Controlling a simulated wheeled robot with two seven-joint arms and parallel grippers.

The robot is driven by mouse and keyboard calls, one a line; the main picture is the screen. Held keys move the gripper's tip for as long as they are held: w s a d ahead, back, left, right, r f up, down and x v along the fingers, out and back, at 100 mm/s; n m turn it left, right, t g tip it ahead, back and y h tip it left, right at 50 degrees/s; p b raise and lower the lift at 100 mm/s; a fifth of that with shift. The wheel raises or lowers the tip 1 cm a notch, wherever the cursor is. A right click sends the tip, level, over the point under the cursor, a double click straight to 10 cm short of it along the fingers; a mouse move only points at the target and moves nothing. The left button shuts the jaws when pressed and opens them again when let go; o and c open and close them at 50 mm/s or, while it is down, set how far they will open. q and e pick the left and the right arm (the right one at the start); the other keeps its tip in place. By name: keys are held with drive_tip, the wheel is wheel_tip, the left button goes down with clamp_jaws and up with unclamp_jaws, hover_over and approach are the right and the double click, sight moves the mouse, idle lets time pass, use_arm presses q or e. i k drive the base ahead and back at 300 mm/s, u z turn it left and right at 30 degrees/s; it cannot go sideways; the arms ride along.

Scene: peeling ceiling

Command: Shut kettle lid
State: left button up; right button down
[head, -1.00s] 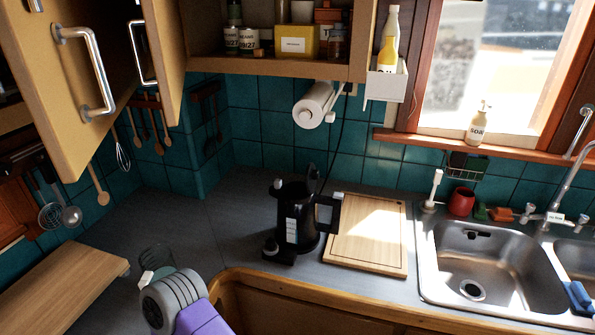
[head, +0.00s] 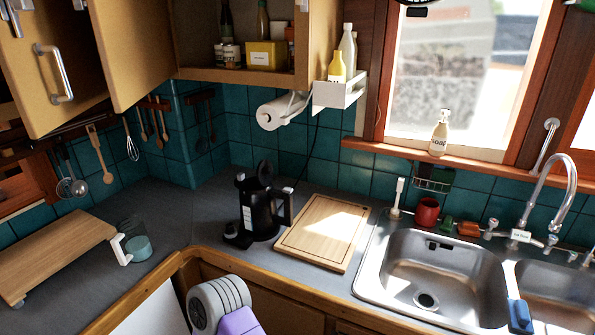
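The black kettle (head: 260,214) stands upright on its base on the grey counter, left of the cutting board. Its lid (head: 265,173) is open and stands up steeply from the kettle's top. The kettle's handle is on its right side. A grey ribbed joint and purple link of one of my arms show at the bottom, in front of the counter edge and below the kettle. No gripper fingers of either arm are in view, and nothing of mine touches the kettle.
A wooden cutting board (head: 322,233) lies right of the kettle, with the sink (head: 442,270) beyond it. A glass jug with a white handle (head: 121,249) stands at left. Open cupboard doors (head: 131,50) hang above. The counter between jug and kettle is clear.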

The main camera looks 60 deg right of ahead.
sight(265, 170)
drive_tip(key=z, duration=1.1)
drive_tip(key=i, duration=0.1)
drive_tip(key=z, duration=0.1)
